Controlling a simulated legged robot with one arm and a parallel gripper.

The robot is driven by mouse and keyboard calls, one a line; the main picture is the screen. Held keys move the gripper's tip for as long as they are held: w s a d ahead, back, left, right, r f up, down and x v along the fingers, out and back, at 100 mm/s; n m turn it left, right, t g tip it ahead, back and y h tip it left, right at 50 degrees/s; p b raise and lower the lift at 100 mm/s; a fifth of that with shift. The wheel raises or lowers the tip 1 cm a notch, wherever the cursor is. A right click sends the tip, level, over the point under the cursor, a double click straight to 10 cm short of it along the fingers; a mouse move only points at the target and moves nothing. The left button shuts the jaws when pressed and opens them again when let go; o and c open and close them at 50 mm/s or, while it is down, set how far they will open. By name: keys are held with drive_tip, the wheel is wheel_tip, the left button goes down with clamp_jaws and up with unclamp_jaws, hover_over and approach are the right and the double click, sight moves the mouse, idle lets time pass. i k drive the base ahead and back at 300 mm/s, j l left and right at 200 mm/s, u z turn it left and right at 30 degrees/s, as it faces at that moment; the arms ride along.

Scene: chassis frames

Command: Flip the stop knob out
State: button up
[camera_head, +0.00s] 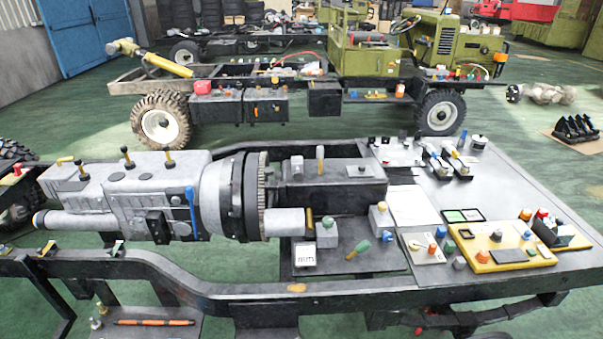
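Several small coloured knobs stand on a yellow board (492,257) at the right end of the near chassis frame. A red knob (542,213) sits at its far right corner, close to a dark block (566,236). No label is readable, so I cannot tell which is the stop knob or whether any is in or out. My gripper is not in view.
A grey gearbox-like unit (140,190) with upright levers fills the chassis's left half. Dark frame rails (330,298) run along the near side. A green truck chassis (365,65) stands behind, with open green floor (540,130) between.

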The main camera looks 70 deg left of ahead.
sight(296, 175)
drive_tip(key=u, duration=2.6)
drive_tip(key=i+l+u, duration=0.2)
drive_tip(key=i+l, duration=0.2)
drive_tip(key=i+l+u, duration=0.15)
drive_tip(key=i+l, duration=0.25)
drive_tip(key=i+l+u, duration=0.2)
drive_tip(key=i+l, duration=0.15)
drive_tip(key=l, duration=0.3)
